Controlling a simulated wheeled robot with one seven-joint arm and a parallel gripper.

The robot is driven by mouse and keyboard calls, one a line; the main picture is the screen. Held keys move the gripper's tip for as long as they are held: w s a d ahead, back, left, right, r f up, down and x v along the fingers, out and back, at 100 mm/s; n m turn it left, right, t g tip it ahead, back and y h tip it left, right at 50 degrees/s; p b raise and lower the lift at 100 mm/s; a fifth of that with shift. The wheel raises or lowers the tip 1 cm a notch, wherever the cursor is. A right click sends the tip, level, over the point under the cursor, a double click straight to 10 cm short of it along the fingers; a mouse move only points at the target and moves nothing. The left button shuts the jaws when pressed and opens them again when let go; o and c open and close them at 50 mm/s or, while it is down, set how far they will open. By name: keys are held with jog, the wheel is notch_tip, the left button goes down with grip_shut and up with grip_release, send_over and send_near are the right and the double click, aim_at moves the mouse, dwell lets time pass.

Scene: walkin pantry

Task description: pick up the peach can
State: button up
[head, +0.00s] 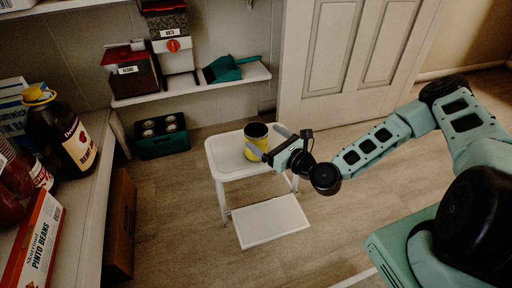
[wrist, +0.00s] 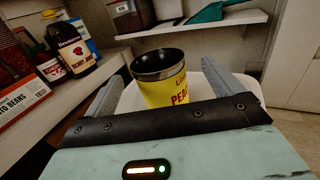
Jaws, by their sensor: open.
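The peach can (head: 256,135) is a yellow can with a dark, open-looking top. It stands upright on the white step stool (head: 222,168). In the wrist view the can (wrist: 165,88) shows part of the word "PEACH" and sits between my two fingers. My gripper (head: 264,143) is open, with one finger on either side of the can. I cannot tell whether a finger touches it. The can's lower part is hidden behind my gripper in the wrist view.
A shelf at the left holds a dark bottle (head: 68,135) and a pinto beans box (head: 35,245). A low back shelf (head: 190,84) carries bins and a teal scoop (head: 222,70). A crate (head: 160,136) stands on the floor. A white door (head: 350,60) is behind; floor at the front is clear.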

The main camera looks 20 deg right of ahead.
aim_at(248, 127)
jog(key=x, duration=0.1)
jog(key=b+x, duration=0.2)
jog(key=shift+w+a+f, duration=0.3)
jog(key=shift+w, duration=0.05)
jog(key=shift+w+a+r, duration=0.1)
jog(key=shift+w+a, duration=0.05)
jog(key=shift+w, duration=0.2)
jog(key=c, duration=1.3)
